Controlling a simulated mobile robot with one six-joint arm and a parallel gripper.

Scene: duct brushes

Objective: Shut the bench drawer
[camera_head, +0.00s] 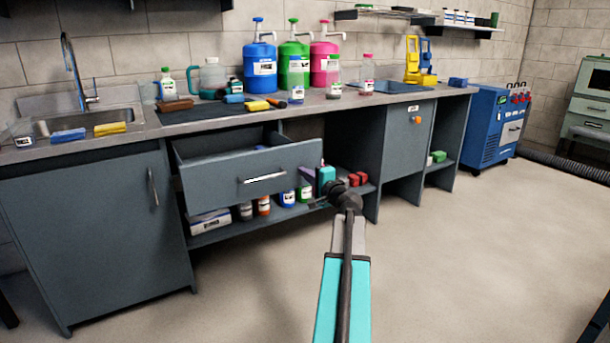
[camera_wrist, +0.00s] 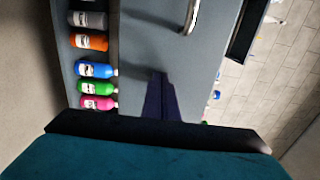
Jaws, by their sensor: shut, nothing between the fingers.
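The bench drawer (camera_head: 225,184) is grey and stands pulled out under the worktop, its open top showing. Its bar handle (camera_head: 262,178) is on the front and also shows at the top of the wrist view (camera_wrist: 192,14). My gripper (camera_head: 302,174) has dark purple fingers, shut and empty, at the lower right part of the drawer front. In the wrist view the fingers (camera_wrist: 158,76) point at the grey front, to one side of the handle. I cannot tell whether they touch it.
Several bottles (camera_head: 264,205) and a white box (camera_head: 210,220) stand on the shelf below the drawer. A closed cabinet door (camera_head: 95,225) is to the left. The worktop (camera_head: 205,120) holds jugs, brushes and pump containers. The floor (camera_head: 460,240) on the right is clear.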

